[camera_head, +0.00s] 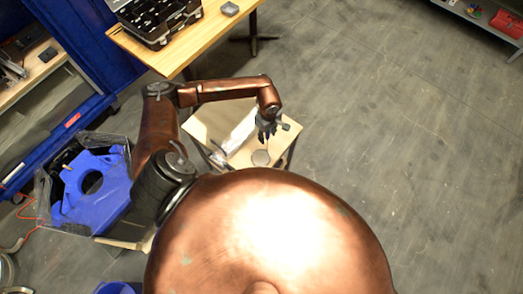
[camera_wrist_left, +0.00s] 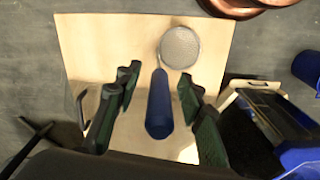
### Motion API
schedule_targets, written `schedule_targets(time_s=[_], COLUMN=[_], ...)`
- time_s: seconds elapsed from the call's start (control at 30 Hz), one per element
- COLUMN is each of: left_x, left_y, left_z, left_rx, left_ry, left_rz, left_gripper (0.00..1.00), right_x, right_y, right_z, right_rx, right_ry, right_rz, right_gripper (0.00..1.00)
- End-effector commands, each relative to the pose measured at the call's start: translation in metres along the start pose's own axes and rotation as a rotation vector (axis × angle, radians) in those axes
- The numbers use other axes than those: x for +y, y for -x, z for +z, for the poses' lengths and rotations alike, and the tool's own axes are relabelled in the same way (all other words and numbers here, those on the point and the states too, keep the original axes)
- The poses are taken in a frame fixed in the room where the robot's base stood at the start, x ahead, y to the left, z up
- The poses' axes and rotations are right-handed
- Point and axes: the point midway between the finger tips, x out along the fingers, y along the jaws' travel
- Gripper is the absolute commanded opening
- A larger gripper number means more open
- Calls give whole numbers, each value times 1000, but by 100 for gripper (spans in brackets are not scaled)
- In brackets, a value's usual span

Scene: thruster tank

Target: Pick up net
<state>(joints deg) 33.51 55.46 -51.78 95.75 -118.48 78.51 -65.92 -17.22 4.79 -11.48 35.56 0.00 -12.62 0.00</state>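The net has a round grey mesh head (camera_wrist_left: 180,47) and a thick blue handle (camera_wrist_left: 159,106). It lies over a small light wooden table (camera_wrist_left: 85,45); its round head also shows in the head view (camera_head: 261,158). My left gripper (camera_head: 266,135) is above that table, with its fingers (camera_wrist_left: 158,80) on either side of the handle in the left wrist view. The fingers are open, with gaps to the handle on both sides. I cannot tell how high they are above it. My right gripper is in neither view.
A clear tank with a blue insert (camera_head: 72,205) stands left of the small table. A wooden workbench (camera_head: 205,40) with an open black case (camera_head: 160,22) is behind. A clear object (camera_head: 238,135) lies on the small table. The floor to the right is free.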

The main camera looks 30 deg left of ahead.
Motion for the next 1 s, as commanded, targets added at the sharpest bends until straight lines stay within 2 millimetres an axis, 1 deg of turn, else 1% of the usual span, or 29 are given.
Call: schedule_targets(time_s=[0.23, 0.5, 0.77, 1.0], left_x=[0, 0, 1, 1], left_y=[-2, -2, -2, -2], left_z=[0, 1, 1, 1], left_rx=[-1, -1, -1, -1], left_ry=[-1, -1, -1, -1], left_rz=[1, 1, 1, 1], left_gripper=[36, 18, 0, 0], right_x=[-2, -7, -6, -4], right_y=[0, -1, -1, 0], right_z=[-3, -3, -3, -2], right_rx=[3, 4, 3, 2], right_ry=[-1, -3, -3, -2], right_rz=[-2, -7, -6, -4], right_gripper=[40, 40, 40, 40])
